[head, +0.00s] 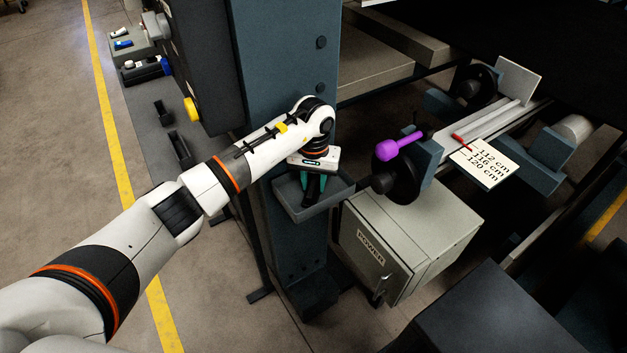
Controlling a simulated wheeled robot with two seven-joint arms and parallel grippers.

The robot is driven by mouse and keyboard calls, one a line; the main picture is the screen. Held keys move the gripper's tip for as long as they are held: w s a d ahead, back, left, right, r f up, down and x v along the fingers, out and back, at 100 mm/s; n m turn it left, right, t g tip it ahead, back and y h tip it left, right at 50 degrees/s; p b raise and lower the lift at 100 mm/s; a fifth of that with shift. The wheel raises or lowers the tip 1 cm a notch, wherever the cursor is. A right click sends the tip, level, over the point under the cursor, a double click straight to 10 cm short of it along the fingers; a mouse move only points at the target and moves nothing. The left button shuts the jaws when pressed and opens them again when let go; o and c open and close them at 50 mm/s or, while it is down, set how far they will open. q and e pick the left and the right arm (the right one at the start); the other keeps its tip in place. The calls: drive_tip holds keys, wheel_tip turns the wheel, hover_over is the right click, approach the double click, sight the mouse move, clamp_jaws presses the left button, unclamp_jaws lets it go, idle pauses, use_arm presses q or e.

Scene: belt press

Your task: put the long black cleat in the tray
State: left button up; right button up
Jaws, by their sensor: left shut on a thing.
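My left gripper (313,187) points down over the grey tray (290,208) fixed to the blue column. Its teal fingers are shut on a dark piece, which appears to be the long black cleat; it is mostly hidden by the fingers and the tray. The fingertips are within the tray's outline; I cannot tell whether the piece touches the tray floor. My right gripper is not in view.
Black parts (180,150) stand on a grey bench at the left. A yellow knob (191,109) sticks out beside the column (280,60). Right of the tray are a grey power box (400,245), a purple handle (399,146) and a length card (486,165).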

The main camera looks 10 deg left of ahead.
sight(313, 180)
use_arm(q)
drive_tip(key=o, duration=1)
drive_tip(key=shift+f, duration=0.1)
wheel_tip(313, 180, up, 12)
drive_tip(key=b, duration=0.1)
